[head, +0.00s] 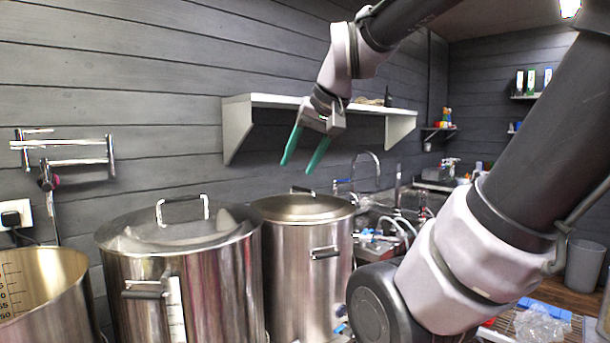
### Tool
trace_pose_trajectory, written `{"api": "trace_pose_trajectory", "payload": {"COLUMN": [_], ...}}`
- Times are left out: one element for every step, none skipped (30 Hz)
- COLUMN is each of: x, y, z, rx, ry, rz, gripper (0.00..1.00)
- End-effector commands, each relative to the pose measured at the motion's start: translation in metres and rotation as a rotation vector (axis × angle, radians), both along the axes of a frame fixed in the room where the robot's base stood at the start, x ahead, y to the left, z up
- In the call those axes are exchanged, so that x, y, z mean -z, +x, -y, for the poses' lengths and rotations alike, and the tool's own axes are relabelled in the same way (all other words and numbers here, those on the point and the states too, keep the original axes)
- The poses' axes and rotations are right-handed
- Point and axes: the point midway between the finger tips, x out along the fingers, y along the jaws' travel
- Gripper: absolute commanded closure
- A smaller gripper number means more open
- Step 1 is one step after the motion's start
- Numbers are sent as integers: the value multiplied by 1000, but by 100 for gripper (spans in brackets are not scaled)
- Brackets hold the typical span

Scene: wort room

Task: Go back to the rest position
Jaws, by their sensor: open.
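My gripper (303,165) is open, with two green fingers pointing down and nothing between them. In the head view it hangs in the air in front of the white wall shelf (240,128). The fingertips show just above the lid of the middle-right steel pot (305,265), apart from it as far as I can tell. My arm comes in from the upper right and hides part of the room.
A large lidded steel pot (190,285) stands at the centre left. An open steel pot (45,300) with a scale inside is at the far left. A tap (372,160) and sink lie behind my arm. A grey bin (583,265) stands at the right.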

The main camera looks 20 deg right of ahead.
Motion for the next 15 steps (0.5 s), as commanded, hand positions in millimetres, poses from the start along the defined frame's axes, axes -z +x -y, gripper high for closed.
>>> {"api": "trace_pose_trajectory", "payload": {"x": [9, 14, 19, 22, 24, 26, 27, 28, 28, 28, 28, 27, 27, 27, 27], "y": [-14, -19, -25, -29, -31, -33, -34, -35, -35, -35, -34, -34, -34, -34, -34], "z": [-3, -4, -5, -5, -6, -6, -6, -6, -6, -6, -6, -6, -6, -6, -6], "rx": [10, 15, 23, 26, 28, 32, 33, 34, 35, 35, 34, 34, 34, 34, 34], "ry": [10, 15, 21, 25, 27, 29, 30, 31, 32, 32, 31, 31, 31, 31, 31], "rz": [3, 2, 2, 0, 1, 1, 0, -1, -1, -1, -1, -1, -1, -1, -1], "gripper": [46, 46, 46, 46, 46, 46, 46, 46, 46, 46, 46, 46, 46, 46, 46]}}
